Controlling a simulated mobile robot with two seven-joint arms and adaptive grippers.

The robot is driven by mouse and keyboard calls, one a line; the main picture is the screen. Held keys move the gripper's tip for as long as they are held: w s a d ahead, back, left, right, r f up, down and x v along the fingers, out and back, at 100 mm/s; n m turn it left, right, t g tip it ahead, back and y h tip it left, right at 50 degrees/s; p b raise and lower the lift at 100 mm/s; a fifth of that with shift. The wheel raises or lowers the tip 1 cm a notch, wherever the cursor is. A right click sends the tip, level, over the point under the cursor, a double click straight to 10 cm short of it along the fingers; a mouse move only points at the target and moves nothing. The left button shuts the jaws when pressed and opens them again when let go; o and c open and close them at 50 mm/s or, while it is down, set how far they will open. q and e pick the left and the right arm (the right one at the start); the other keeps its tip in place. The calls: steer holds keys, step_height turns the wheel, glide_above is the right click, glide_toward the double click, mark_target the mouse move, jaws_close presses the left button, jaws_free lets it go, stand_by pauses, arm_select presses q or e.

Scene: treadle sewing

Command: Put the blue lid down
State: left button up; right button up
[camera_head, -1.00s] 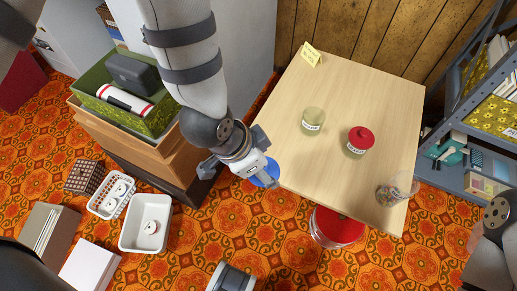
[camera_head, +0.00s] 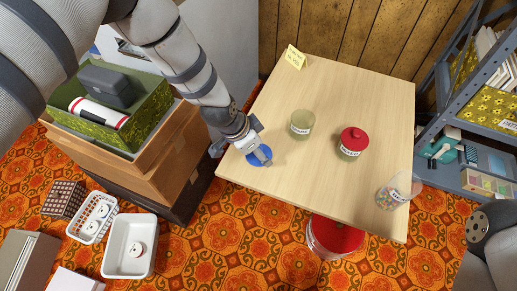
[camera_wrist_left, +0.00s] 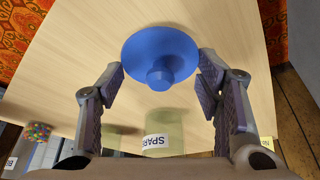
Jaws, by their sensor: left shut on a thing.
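The blue lid (camera_head: 260,156) is a round disc with a knob. My left gripper (camera_head: 250,148) is shut on it and holds it over the left front part of the wooden table (camera_head: 335,205). In the left wrist view the lid (camera_wrist_left: 160,50) sits between the two fingertips (camera_wrist_left: 161,74), knob facing the camera. I cannot tell whether it touches the table. A pale, lidless labelled jar (camera_head: 301,122) stands to the right of the gripper; its label partly shows in the left wrist view (camera_wrist_left: 165,130). My right gripper is out of view.
A jar with a red lid (camera_head: 352,143) and a clear jar of coloured beads (camera_head: 394,194) stand on the table's right half. A yellow card (camera_head: 295,57) stands at the back left corner. A grey shelf (camera_head: 470,110) is at the right. The table's front middle is clear.

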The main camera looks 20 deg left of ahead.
arm_select(q)
steer(key=o, duration=0.8)
steer(key=shift+f, duration=0.1)
